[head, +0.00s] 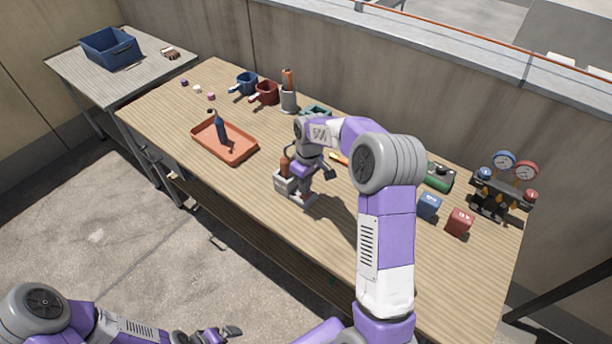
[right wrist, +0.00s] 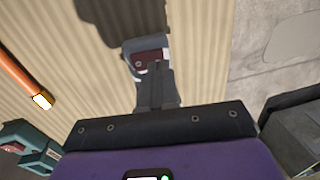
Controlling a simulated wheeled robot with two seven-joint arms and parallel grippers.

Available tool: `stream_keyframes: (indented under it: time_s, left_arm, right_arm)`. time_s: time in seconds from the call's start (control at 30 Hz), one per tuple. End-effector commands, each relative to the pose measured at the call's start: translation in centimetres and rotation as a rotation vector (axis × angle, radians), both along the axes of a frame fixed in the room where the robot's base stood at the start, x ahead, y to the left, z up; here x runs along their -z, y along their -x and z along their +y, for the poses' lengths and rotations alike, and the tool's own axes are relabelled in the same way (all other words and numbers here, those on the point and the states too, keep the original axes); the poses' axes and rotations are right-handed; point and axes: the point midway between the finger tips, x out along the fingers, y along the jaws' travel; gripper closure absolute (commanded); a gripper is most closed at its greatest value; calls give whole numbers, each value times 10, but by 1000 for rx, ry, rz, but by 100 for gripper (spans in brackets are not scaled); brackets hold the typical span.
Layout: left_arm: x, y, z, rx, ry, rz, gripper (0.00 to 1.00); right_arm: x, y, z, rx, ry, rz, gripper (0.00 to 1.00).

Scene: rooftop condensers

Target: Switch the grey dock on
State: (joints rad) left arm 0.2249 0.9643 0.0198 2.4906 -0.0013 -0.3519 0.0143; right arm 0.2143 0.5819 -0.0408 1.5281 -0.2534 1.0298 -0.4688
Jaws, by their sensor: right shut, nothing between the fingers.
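A light grey block with a dark red-brown part (head: 281,184), apparently the grey dock, stands near the front edge of the table beside my right gripper (head: 299,182). In the right wrist view, the grey block (right wrist: 131,47) with its dark red face lies just beyond my right fingertips (right wrist: 156,66). The fingers are shut with nothing between them, pointing at that face. I cannot tell whether they touch it. A switch or lamp on it is not clear.
An orange tray (head: 240,151) holds a dark blue bottle. Blue (head: 247,83) and red (head: 266,92) mugs and a grey holder (head: 288,101) stand behind. Blue (head: 429,206) and red (head: 460,222) blocks and a gauge set (head: 505,190) are at right. Table front-left is clear.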

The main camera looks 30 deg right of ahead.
Motion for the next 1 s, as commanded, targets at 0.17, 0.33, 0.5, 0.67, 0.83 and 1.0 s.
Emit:
stream_keyframes:
  time_s: [0.17,0.33,0.5,0.67,0.83,1.0]
  left_arm:
    - [7,0,0,0,0,0,0]
    - [7,0,0,0,0,0,0]
    - [7,0,0,0,0,0,0]
    - [5,0,0,0,0,0,0]
    - [6,0,0,0,0,0,0]
    - [4,0,0,0,0,0,0]
  right_arm:
    - [18,1,2,1,-1,1,100]
    - [21,1,2,1,0,0,100]
    - [21,1,2,1,0,0,100]
    - [26,2,5,0,0,2,100]
    - [26,2,4,0,-1,1,100]
    - [25,1,2,1,0,2,100]
